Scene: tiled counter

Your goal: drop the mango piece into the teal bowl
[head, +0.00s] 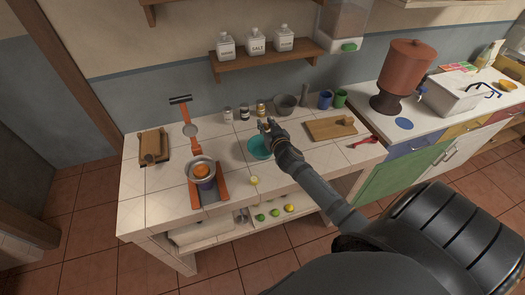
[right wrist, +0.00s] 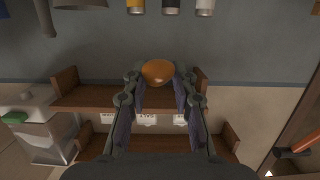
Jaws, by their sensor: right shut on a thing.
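The teal bowl (head: 256,151) sits on the white tiled counter, partly hidden behind my right gripper. My right gripper (head: 266,125) shows above the bowl's far right side in the head view. In the right wrist view it is shut on the orange mango piece (right wrist: 157,72), held between the fingertips. The mango piece is hard to make out in the head view. My left gripper is not in view.
A pot with something orange inside (head: 202,171) stands in an orange frame left of the bowl. A grey mortar (head: 286,106), small jars (head: 244,113) and a cutting board (head: 331,127) stand behind and right. A wall shelf (head: 262,62) hangs above.

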